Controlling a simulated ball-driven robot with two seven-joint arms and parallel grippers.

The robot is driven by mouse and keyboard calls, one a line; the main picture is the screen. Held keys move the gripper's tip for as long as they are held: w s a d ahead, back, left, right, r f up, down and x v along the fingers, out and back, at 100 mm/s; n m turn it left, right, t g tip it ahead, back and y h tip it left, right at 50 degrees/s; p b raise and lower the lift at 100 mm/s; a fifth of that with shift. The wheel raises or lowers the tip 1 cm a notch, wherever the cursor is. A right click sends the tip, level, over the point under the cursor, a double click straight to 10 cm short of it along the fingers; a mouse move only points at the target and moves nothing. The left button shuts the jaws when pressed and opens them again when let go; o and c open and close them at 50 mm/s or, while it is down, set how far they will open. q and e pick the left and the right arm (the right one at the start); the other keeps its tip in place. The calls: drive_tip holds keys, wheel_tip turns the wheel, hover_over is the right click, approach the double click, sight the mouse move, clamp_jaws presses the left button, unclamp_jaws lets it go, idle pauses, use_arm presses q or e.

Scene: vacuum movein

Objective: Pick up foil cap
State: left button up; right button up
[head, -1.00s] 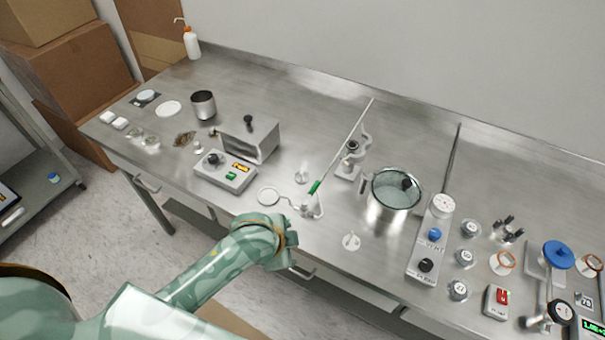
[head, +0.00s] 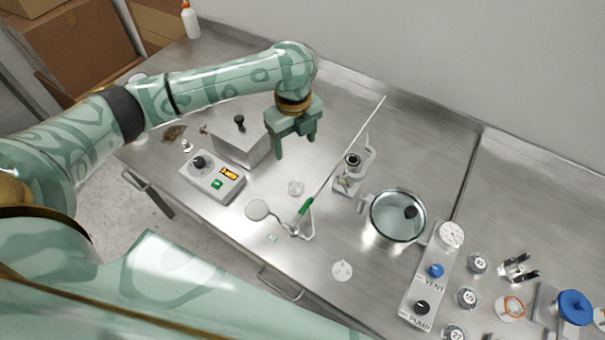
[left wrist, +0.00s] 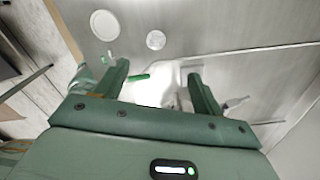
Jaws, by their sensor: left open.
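A small pale disc there may be the cap, but I cannot tell. My right gripper is out of view.
A control box (head: 212,178) and a metal housing (head: 240,142) stand left of the gripper. The rod (head: 345,146) slants right of it. A clamp stand (head: 352,172) and a glass-lidded pot (head: 396,216) are farther right.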

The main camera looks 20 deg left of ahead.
use_arm(q)
drive_tip(key=b, duration=0.3)
approach(295, 184)
drive_tip(key=shift+a, duration=0.1)
drive_tip(key=f, duration=0.2)
drive_tip(key=f+b, duration=0.1)
drive_tip(key=f, duration=0.1)
drive_tip(key=shift+w+f, duration=0.1)
drive_tip(key=shift+w, duration=0.2)
drive_tip(key=shift+f, duration=0.1)
drive_tip(key=shift+s+f, duration=0.15)
drive_tip(key=shift+f, duration=0.05)
drive_tip(key=f+b, duration=0.1)
drive_tip(key=f, duration=0.1)
drive_tip(key=f+b, duration=0.1)
drive_tip(key=f, duration=0.1)
drive_tip(key=shift+s+d, duration=0.2)
drive_tip(key=shift+f+b, duration=0.35)
drive_tip(key=shift+f, duration=0.1)
drive_tip(key=shift+r, duration=0.1)
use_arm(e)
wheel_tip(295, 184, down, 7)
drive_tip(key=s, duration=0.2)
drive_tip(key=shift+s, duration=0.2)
use_arm(q)
drive_tip(key=c, duration=1.2)
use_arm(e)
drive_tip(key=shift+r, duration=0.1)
use_arm(q)
drive_tip(key=shift+o, duration=0.2)
